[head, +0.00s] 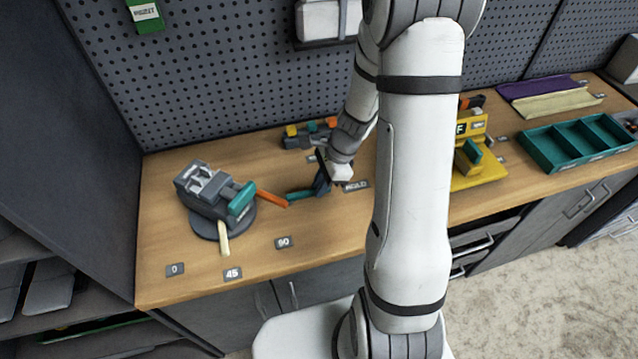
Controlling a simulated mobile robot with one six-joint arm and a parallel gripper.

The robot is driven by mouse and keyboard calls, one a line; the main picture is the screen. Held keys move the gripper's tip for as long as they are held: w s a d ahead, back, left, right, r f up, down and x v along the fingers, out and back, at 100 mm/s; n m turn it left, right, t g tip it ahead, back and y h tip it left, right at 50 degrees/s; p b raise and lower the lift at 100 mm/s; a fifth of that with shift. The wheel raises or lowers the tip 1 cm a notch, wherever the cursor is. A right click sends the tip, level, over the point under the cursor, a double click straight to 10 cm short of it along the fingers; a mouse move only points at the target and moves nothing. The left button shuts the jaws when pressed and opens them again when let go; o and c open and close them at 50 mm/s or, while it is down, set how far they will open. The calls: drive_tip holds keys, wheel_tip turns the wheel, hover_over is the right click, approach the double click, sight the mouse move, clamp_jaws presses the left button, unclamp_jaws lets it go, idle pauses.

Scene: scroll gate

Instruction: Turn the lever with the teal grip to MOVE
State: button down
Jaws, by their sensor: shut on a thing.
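A teal grip (300,194) shows just left of my gripper (321,186), low over the wooden bench. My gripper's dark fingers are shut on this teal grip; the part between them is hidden. The rest of its lever and its pivot are hidden by my gripper and arm. A small label (357,185) lies just right of my gripper; its word is too small to read surely. No MOVE mark can be read.
A grey vise (208,190) on a round base stands left, with a teal block, an orange bar (271,198) and a cream bar. Tags 0, 45 and 90 lie in front. A yellow stand (480,176) and teal tray (527,152) are right. A pegboard (230,70) rises behind.

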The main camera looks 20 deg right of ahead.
drive_tip(key=shift+w, duration=0.2)
idle(0.4)
drive_tip(key=w+n, duration=0.1)
drive_tip(key=n+g, duration=0.1)
drive_tip(key=n, duration=0.1)
drive_tip(key=shift+w+a, duration=0.15)
drive_tip(key=shift+w, duration=0.25)
drive_tip(key=w+n, duration=0.1)
drive_tip(key=w+a+n+g+h, duration=0.1)
drive_tip(key=n, duration=0.1)
drive_tip(key=shift+w+n, duration=0.15)
drive_tip(key=shift+n, duration=0.15)
drive_tip(key=w+a+n, duration=0.1)
drive_tip(key=n+g+b, duration=0.1)
drive_tip(key=n, duration=0.1)
drive_tip(key=shift+w+a+h, duration=0.35)
drive_tip(key=shift+w+h, duration=0.05)
drive_tip(key=shift+w+a+n+g+h, duration=0.3)
drive_tip(key=shift+a+n, duration=0.15)
drive_tip(key=shift+n, duration=0.4)
drive_tip(key=shift+w+a+n+g+h, duration=0.25)
drive_tip(key=shift+a+n, duration=0.15)
drive_tip(key=shift+n, duration=0.45)
drive_tip(key=c, duration=1.4)
unclamp_jaws()
